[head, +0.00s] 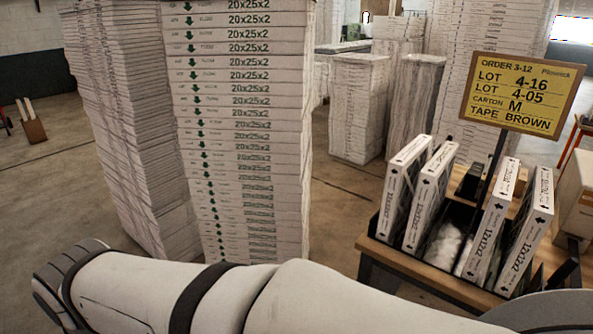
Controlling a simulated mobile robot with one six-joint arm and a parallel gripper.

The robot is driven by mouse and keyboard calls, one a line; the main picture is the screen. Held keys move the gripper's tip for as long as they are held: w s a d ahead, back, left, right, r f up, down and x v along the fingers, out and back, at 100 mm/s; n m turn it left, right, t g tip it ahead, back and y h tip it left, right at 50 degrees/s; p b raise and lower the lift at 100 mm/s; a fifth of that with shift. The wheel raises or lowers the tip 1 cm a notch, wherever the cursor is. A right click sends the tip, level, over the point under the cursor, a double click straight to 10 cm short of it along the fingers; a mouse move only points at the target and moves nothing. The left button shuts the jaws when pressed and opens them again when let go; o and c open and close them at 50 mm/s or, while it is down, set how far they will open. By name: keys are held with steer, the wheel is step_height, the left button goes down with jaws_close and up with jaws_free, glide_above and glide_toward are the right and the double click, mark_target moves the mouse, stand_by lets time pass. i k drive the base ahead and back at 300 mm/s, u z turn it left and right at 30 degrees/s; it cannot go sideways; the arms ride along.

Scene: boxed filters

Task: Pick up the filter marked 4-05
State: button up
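Boxed filters with white edges stand upright in a dark rack on a wooden-topped stand (424,272) at the lower right. Two stand at the left, an outer one (402,185) and an inner one (431,190). Two stand at the right, an inner one (489,225) and an outer one (527,235); their edges read 12x12x2. I cannot read a lot mark 4-05 on any of them. A yellow order sign (523,92) above lists lots 4-16 and 4-05, carton M and brown tape. My gripper is not in view.
My white arm crosses the bottom of the view, in front of the stand's lower left. Tall stacks of 20x25x2 filters (240,130) stand at left and centre. More stacks (358,108) stand behind. Floor (338,205) is clear between the near stack and the stand.

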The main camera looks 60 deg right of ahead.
mark_target(403, 170)
steer(key=u, duration=0.05)
steer(key=i, duration=1)
steer(key=z, duration=0.85)
steer(key=k, duration=0.1)
steer(key=z, duration=2.95)
steer(key=i, duration=1.5)
steer(key=z, duration=0.05)
